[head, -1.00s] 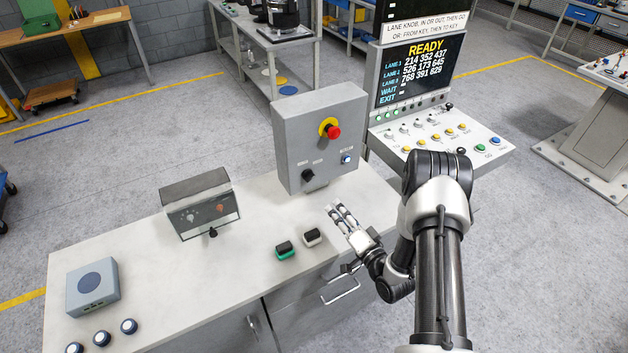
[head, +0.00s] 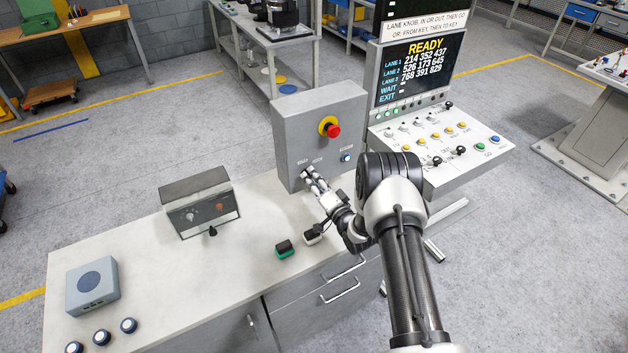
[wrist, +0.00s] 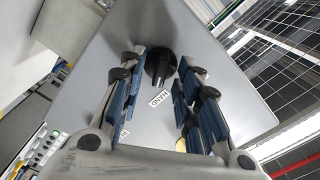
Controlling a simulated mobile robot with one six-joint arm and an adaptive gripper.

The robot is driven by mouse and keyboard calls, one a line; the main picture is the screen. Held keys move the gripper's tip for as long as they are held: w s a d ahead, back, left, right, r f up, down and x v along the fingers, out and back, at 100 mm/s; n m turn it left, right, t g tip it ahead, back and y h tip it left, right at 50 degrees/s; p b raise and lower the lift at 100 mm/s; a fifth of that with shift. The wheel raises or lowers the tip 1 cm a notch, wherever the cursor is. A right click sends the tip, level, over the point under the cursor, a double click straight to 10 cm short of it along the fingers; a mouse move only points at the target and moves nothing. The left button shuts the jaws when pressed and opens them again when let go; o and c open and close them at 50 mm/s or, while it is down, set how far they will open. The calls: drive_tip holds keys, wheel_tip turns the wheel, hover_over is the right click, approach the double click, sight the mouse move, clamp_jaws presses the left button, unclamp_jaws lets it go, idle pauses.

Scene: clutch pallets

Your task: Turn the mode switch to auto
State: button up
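The mode switch (wrist: 160,63) is a black round knob with a raised grip bar on the front of the grey control box (head: 335,108). In the wrist view it sits between the tips of my open gripper (wrist: 163,75), with a gap to the fingers on each side. A small label reading HAND (wrist: 159,99) is beside the knob. In the head view my gripper (head: 309,174) is at the lower left of the box face and covers most of the knob. I cannot tell whether any finger touches it.
A red mushroom button (head: 333,131) on a yellow ring and a blue button (head: 346,158) are on the same face. A console with knobs (head: 440,140) stands right.

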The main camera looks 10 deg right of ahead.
drive_tip(key=shift+c, duration=0.3)
clamp_jaws()
drive_tip(key=shift+n+b, duration=0.4)
drive_tip(key=shift+b, duration=0.1)
drive_tip(key=n+b, duration=0.4)
drive_tip(key=b, duration=0.1)
drive_tip(key=shift+f+n, duration=0.1)
drive_tip(key=shift+n, duration=0.3)
drive_tip(key=n+b, duration=0.3)
drive_tip(key=b, duration=0.1)
drive_tip(key=shift+a, duration=0.1)
drive_tip(key=n+b, duration=0.3)
drive_tip(key=shift+r, duration=0.2)
drive_tip(key=shift+n, duration=0.3)
